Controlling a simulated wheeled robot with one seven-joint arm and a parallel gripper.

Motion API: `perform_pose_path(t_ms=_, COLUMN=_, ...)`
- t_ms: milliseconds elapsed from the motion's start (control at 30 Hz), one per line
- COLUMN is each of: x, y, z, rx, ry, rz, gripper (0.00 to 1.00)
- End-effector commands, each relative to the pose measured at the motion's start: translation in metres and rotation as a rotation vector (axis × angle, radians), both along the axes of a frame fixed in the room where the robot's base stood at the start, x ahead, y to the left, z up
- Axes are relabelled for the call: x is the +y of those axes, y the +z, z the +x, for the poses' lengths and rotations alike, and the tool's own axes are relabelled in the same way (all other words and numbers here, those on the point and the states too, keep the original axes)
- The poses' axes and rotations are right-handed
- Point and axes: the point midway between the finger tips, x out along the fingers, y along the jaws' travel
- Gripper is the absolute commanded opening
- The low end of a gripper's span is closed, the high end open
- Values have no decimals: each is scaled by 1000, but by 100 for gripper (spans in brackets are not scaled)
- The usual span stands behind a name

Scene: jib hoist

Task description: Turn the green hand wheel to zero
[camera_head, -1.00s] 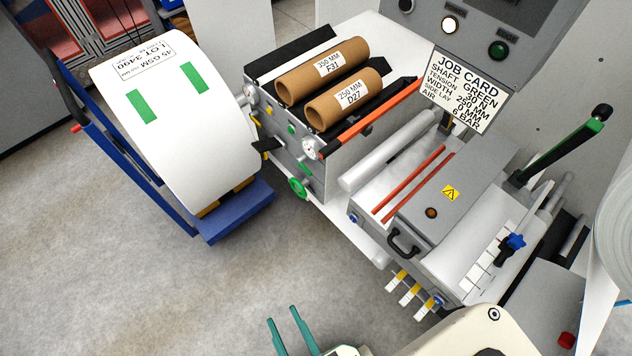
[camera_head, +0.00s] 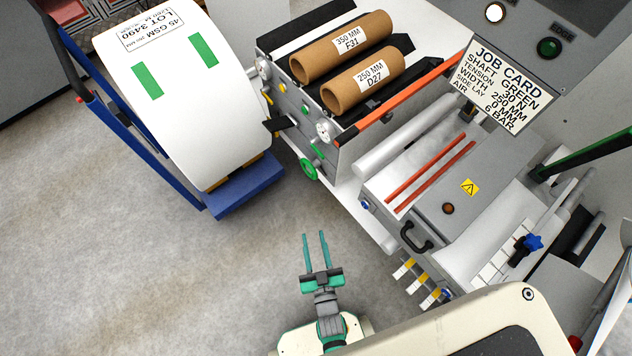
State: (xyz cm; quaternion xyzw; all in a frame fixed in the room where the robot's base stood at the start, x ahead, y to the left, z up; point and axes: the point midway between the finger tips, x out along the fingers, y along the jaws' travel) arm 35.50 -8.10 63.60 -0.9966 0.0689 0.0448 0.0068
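The green hand wheel (camera_head: 309,169) is on the lower front side of the grey machine (camera_head: 345,160), under the cardboard cores. It is small and seen at an angle, so I cannot read any scale or zero mark. My gripper (camera_head: 315,238) has two teal fingers that stand apart with nothing between them. It is over the grey floor, below the wheel in the picture and clear of it.
A large white paper roll (camera_head: 180,95) sits on a blue cart (camera_head: 240,197) left of the wheel. Two brown cores (camera_head: 362,82) lie on top of the machine. A job card (camera_head: 500,85) reads side lay 0 mm. A black handle (camera_head: 416,240) juts out at the right. Open floor lies lower left.

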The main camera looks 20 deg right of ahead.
Motion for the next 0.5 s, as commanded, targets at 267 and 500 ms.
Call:
perform_pose_path(t_ms=267, x=-40, y=-60, z=81, rx=-67, ry=-66, rz=26, gripper=33)
perform_pose_path(t_ms=500, x=-57, y=-79, z=117, rx=-96, ry=-97, rz=45, gripper=33)
